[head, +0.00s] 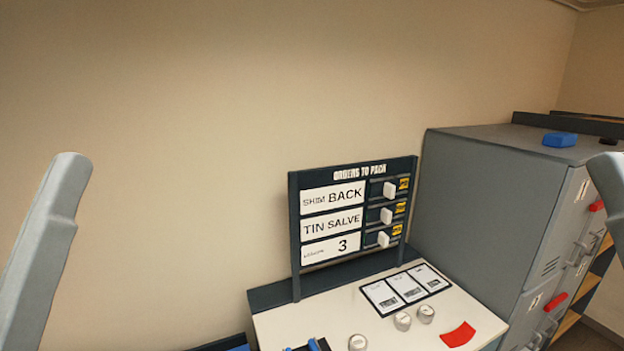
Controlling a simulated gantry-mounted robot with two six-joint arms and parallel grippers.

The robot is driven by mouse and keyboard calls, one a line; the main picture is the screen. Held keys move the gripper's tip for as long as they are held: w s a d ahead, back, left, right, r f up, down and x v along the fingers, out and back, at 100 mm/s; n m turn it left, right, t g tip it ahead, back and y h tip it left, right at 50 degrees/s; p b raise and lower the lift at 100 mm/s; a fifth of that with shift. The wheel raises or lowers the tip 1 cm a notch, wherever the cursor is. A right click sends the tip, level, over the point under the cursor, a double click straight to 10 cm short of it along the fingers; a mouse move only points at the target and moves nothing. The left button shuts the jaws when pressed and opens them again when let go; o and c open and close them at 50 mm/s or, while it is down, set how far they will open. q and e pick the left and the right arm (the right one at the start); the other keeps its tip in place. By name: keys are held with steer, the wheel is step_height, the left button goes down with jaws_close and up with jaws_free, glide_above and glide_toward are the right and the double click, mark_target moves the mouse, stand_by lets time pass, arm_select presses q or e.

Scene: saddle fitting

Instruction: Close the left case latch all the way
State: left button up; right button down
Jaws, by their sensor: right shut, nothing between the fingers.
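The left case latch cannot be made out in the head view. A small dark and blue part (314,345) shows at the bottom edge, mostly cut off. It may be the tip of my right gripper, but too little shows to be sure. No object can be seen held there. My grey arm links rise at the left and right edges. My left gripper is out of view.
A white-topped bench (300,322) carries an order board (332,214), several round tins (402,321), label cards (405,287) and a red piece (458,334). A grey cabinet (480,210) with red handles stands right, a blue object (560,139) on top.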

arm_select(q)
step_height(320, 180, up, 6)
steer(key=p, duration=0.2)
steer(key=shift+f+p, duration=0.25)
steer(key=shift+p, duration=0.05)
arm_select(e)
step_height(320, 180, up, 6)
steer(key=shift+f, duration=0.25)
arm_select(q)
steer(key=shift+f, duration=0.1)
arm_select(e)
steer(key=shift+f, duration=0.1)
